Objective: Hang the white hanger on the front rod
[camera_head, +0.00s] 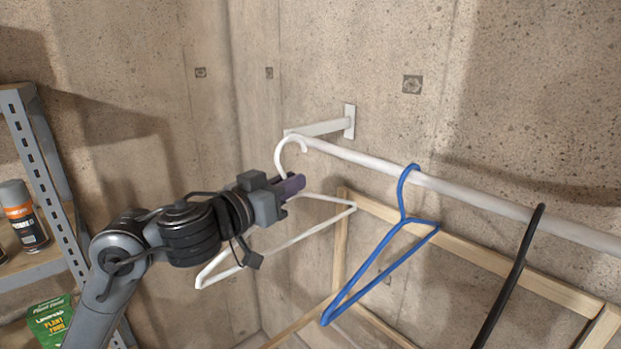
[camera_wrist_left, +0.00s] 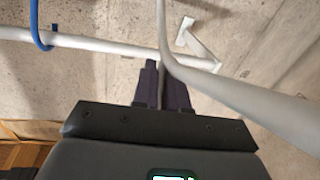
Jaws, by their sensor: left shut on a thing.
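The white hanger (camera_head: 325,228) is held by my left gripper (camera_head: 297,184), which is shut on it just below the hook. The hanger's hook (camera_head: 291,140) is up at the left end of the white front rod (camera_head: 460,194), near its wall bracket. I cannot tell whether the hook rests on the rod. In the left wrist view the purple fingers (camera_wrist_left: 161,86) close on the hanger's neck, with a white hanger arm (camera_wrist_left: 245,98) running to the right and the rod (camera_wrist_left: 110,43) behind. My right gripper is not in view.
A blue hanger (camera_head: 378,262) hangs on the rod, right of the white one. A black hanger (camera_head: 513,272) hangs farther right. A wooden frame (camera_head: 470,249) stands below. A metal shelf (camera_head: 38,150) with a spray can (camera_head: 24,214) is at the left. The rod between white and blue hangers is clear.

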